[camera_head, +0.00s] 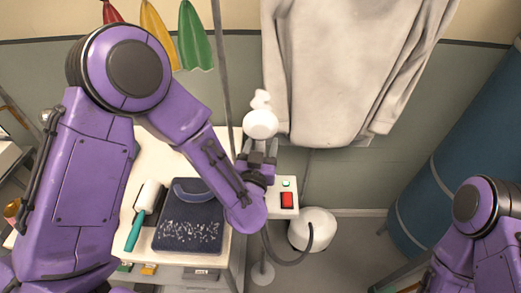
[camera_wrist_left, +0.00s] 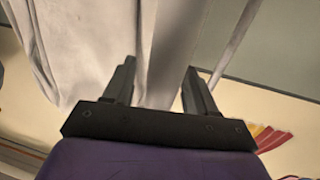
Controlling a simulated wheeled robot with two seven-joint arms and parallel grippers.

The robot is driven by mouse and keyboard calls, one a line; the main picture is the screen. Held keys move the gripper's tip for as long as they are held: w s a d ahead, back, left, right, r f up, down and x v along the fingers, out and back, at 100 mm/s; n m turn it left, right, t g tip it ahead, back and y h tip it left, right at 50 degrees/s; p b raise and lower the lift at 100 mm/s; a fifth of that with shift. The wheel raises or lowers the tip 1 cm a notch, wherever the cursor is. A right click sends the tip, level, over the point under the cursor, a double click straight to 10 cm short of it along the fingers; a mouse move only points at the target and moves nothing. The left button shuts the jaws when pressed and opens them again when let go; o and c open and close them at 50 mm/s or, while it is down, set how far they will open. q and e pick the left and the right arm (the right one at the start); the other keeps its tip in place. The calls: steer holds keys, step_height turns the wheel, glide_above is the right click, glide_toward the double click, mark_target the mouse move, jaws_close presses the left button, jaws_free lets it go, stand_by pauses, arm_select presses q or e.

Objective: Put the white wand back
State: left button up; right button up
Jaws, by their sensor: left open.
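A white rounded head (camera_head: 261,122), which looks like the white wand's, shows just beyond my left gripper (camera_head: 258,152) in the head view, with a pale puff above it. My left gripper is open. In the wrist view its two dark fingers (camera_wrist_left: 157,88) stand apart, with pale grey cloth behind them. I cannot make out the wand there, nor tell whether the fingers touch it. Its lower part is hidden by my gripper and forearm. A white box with a red switch and green button (camera_head: 287,197) is right of the gripper. My right gripper is out of view.
A light garment (camera_head: 345,60) hangs behind the gripper. A dark hose (camera_head: 292,262) curves to a white tank (camera_head: 314,229) on the floor. The table holds a dark pad (camera_head: 190,237) and a teal-handled roller (camera_head: 135,230). A blue cylinder (camera_head: 450,150) stands right.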

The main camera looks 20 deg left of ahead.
arm_select(q)
steer(key=s+d+p, duration=0.1)
steer(key=s+p, duration=0.1)
steer(key=s, duration=1)
steer(key=shift+d+p, duration=0.2)
steer(key=shift+p, duration=0.2)
steer(key=shift+r, duration=0.15)
stand_by(1.3)
